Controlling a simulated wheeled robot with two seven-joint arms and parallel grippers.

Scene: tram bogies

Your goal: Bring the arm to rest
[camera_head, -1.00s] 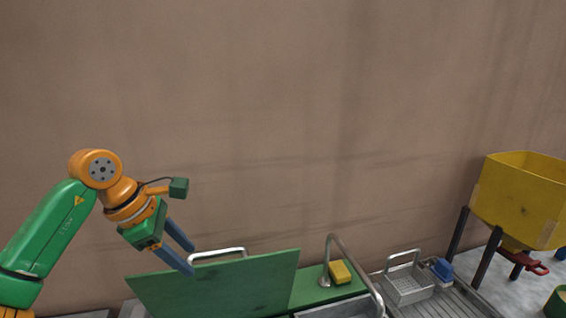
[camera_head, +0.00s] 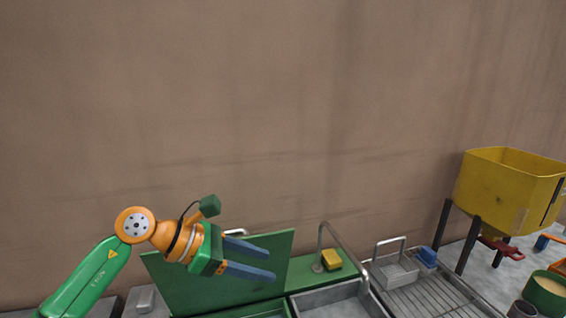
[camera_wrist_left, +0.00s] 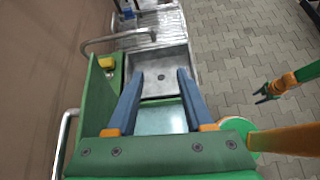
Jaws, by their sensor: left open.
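My left gripper (camera_head: 271,265) is open and empty, its blue fingers pointing right in front of the raised green lid (camera_head: 190,285). In the left wrist view, its two fingers (camera_wrist_left: 160,72) stand apart above the wash unit, with nothing between them. My right gripper (camera_wrist_left: 266,92) shows small at the right of the left wrist view, over the paved floor. Its dark fingers are too small to judge.
A metal sink (camera_head: 340,302) with a curved tap (camera_head: 345,250) lies right of the lid. A yellow sponge (camera_head: 331,260), a wire basket (camera_head: 394,270) and a blue brush (camera_head: 428,256) stand nearby. A yellow hopper (camera_head: 510,185) is at far right.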

